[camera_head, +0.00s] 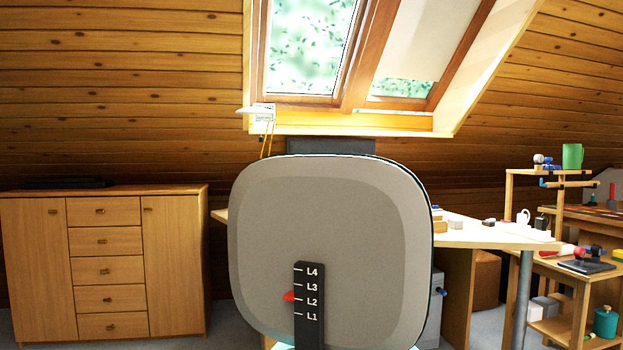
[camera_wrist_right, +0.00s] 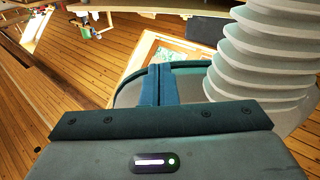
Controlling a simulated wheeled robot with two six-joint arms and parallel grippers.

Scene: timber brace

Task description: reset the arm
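My right gripper (camera_wrist_right: 160,86) shows in the right wrist view. Its two dark blue fingers lie side by side with only a thin line between them, shut with nothing visible between them. A grey rounded surface with a dark rim (camera_wrist_right: 190,84) is behind the fingers; I cannot tell whether they touch it. Neither gripper shows in the head view. There, a grey chair back (camera_head: 330,215) stands upright in the middle, close in front. It carries a black scale (camera_head: 311,325) marked L1 to L4, with a red pointer (camera_head: 289,297) near L2.
A pale desk (camera_head: 475,232) with small items stands behind the chair. A wooden cabinet (camera_head: 105,265) is at left. A shelf unit (camera_head: 550,262) with a green mug (camera_head: 572,156) is at right. A white ribbed thing (camera_wrist_right: 262,60) fills the right wrist view's upper right.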

